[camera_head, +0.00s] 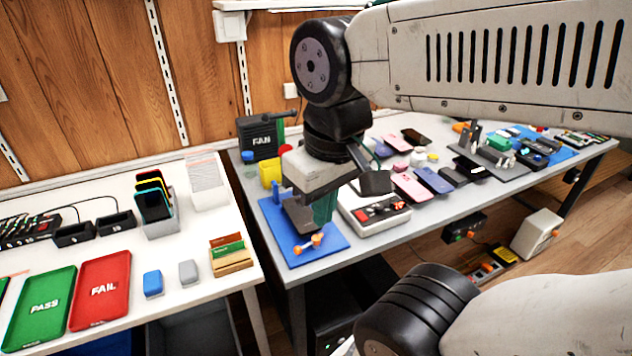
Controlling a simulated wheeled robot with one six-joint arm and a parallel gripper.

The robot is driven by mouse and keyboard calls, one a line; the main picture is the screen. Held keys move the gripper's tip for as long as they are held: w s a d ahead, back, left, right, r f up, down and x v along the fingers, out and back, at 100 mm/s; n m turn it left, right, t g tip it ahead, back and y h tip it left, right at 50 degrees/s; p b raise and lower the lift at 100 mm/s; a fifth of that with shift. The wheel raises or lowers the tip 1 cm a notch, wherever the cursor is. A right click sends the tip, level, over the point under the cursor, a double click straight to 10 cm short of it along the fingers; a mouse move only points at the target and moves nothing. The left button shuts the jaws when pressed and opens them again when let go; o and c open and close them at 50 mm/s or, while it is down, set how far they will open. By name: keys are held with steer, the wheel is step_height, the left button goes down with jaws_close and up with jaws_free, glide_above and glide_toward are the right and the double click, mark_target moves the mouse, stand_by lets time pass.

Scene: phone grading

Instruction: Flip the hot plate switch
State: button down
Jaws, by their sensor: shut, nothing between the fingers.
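My gripper and wrist hide the unit's upper left part.
A blue mat (272,222) with a green upright piece (325,207) and an orange-knobbed part (308,243) lies left of the unit. Phones crowd the bench to the right. A black FAN box (260,141) stands behind. A white table holds PASS and FAIL trays (101,290).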

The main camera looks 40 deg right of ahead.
steer(key=n+g, duration=0.1)
steer(key=n, duration=1.4)
glide_above(359, 212)
step_height(359, 212, down, 12)
steer(key=shift+f, duration=0.15)
steer(key=shift+s, duration=0.1)
step_height(359, 212, down, 14)
steer(key=shift+f, duration=0.1)
